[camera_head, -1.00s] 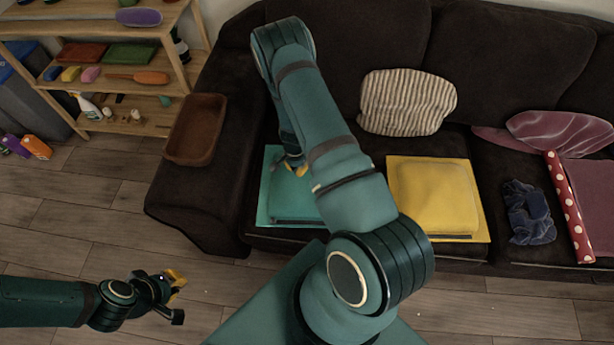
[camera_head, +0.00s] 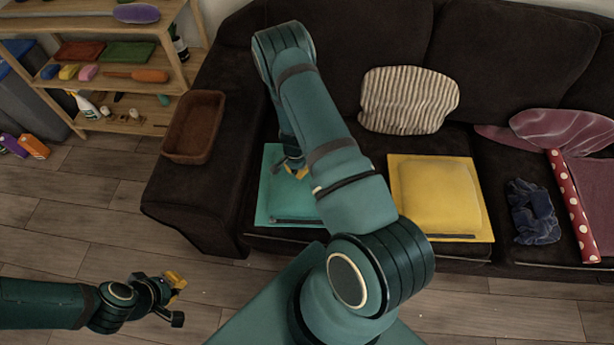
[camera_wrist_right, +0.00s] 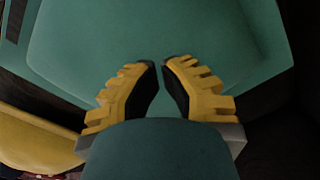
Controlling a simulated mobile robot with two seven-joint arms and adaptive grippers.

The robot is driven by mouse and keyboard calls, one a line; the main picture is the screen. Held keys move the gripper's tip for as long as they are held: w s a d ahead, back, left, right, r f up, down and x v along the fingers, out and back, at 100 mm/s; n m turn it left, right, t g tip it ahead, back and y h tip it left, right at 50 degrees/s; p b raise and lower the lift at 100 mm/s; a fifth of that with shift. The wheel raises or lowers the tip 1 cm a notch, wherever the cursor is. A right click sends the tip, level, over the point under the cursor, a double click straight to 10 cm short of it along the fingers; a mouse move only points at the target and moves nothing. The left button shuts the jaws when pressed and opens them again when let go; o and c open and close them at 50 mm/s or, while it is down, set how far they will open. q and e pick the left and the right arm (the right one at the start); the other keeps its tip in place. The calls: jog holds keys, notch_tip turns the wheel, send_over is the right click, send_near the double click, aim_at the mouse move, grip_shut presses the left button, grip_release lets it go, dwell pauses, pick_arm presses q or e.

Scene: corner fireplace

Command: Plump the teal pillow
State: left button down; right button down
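The teal pillow (camera_head: 284,205) lies flat at the left end of the dark sofa seat, partly hidden by my right arm in the head view. It fills much of the right wrist view (camera_wrist_right: 160,30). My right gripper (camera_head: 295,170) is over the pillow's upper part. In the wrist view its two yellow fingers (camera_wrist_right: 158,65) lean towards each other with a narrow gap between the tips and nothing seen between them. I cannot tell whether they touch the cloth. My left gripper (camera_head: 178,300) is open and empty above the floor at the lower left.
A yellow pillow (camera_head: 438,195) lies right of the teal one. A striped pillow (camera_head: 408,100) leans on the backrest. A brown tray (camera_head: 194,127) sits on the armrest. A blue cloth (camera_head: 533,212) and a red dotted roll (camera_head: 573,205) lie further right. Shelves (camera_head: 118,85) stand left.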

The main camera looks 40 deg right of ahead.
jog(key=shift+f, duration=0.85)
jog(key=shift+r, duration=0.1)
jog(key=shift+r, duration=0.1)
jog(key=shift+s+d+r+p, duration=0.25)
jog(key=shift+r+p, duration=0.05)
jog(key=shift+r, duration=0.1)
jog(key=shift+s+d+r+p, duration=0.2)
jog(key=shift+d+r+p, duration=0.1)
jog(key=shift+r, duration=0.1)
jog(key=shift+s+d+r+p, duration=0.4)
jog(key=shift+s+r, duration=0.05)
jog(key=shift+r, duration=0.2)
jog(key=shift+s+d+r+p, duration=0.35)
jog(key=shift+s+r, duration=0.05)
jog(key=shift+r, duration=0.2)
jog(key=shift+f, duration=0.1)
